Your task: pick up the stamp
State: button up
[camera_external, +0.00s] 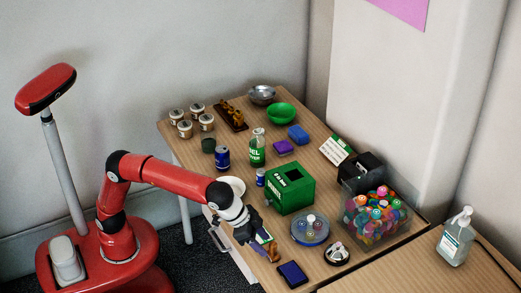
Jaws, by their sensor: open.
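A small brown object (274,250), which looks like the stamp, is at the front edge of the wooden table (325,180). It is too small to make out in detail. A dark blue pad (293,274), perhaps an ink pad, lies just in front of it to the right. My gripper (258,240) is open, low over the front edge of the table, just left of and behind the brown object. A small green and pale item (264,236) shows beside the fingers and is partly covered by them. I cannot tell whether the fingers touch anything.
A green box (291,190) stands close behind my gripper. A round blue tray (310,230) and a bell (337,253) are to the right. A clear bin (376,214) of colourful items stands further right. Bottle, cans and bowls crowd the back.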

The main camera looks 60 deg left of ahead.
aim_at(271, 251)
jog(key=x, duration=0.5)
jog(key=shift+w+f, duration=0.2)
jog(key=shift+w, duration=0.1)
jog(key=c, duration=0.6)
jog(key=shift+r, duration=0.1)
